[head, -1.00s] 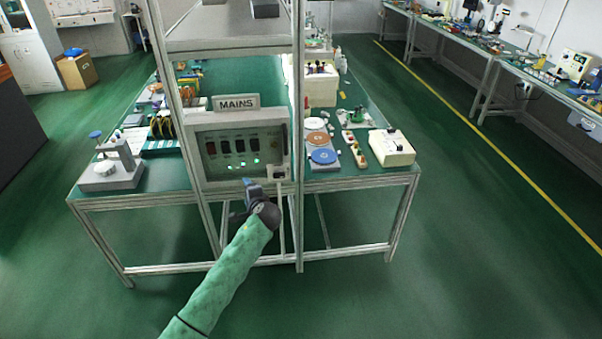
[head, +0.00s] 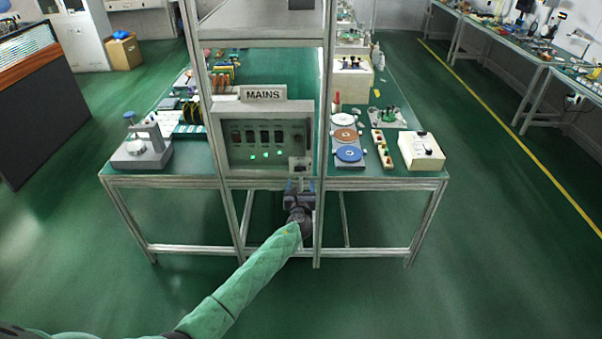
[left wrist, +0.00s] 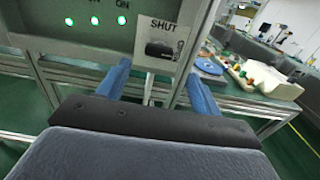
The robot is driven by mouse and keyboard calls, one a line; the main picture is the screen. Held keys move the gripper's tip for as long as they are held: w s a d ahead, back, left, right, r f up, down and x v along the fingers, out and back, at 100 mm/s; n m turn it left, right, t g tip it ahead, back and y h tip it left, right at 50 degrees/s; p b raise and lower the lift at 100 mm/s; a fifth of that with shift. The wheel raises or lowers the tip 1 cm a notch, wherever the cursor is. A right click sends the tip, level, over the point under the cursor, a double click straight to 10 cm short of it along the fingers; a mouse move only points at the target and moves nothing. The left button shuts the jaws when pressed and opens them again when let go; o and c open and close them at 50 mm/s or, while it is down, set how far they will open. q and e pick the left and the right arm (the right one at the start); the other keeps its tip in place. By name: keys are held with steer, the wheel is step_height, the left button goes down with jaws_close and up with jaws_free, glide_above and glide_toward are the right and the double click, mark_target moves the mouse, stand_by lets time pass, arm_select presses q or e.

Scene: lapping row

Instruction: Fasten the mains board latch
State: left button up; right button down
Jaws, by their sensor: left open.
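The mains board (head: 232,156) is a grey panel with a MAINS sign, dark switches and green lights, mounted on a metal frame. Its latch plate (head: 299,163) is at the panel's lower right. In the left wrist view the plate (left wrist: 172,28) reads SHUT above a dark latch part (left wrist: 160,49). A narrow pale strip (left wrist: 148,88) hangs below the plate, between my fingers in the picture. My left gripper (head: 301,184) is open, with blue fingers, just below the plate. Its fingers (left wrist: 160,85) show either side of the strip; contact cannot be told. My right gripper is not seen.
Frame posts (head: 325,110) stand close to the right of my left gripper. The green bench (head: 200,182) carries a grey lapping stand (head: 142,152), coloured discs (head: 348,154) and a cream box (head: 421,152). The floor in front is clear.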

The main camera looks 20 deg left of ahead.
mark_target(300, 171)
arm_select(q)
steer(key=p+x, duration=0.2)
steer(key=x, duration=0.5)
steer(key=shift+a, duration=0.1)
steer(key=shift+w+a, duration=0.1)
steer(key=shift+w, duration=0.2)
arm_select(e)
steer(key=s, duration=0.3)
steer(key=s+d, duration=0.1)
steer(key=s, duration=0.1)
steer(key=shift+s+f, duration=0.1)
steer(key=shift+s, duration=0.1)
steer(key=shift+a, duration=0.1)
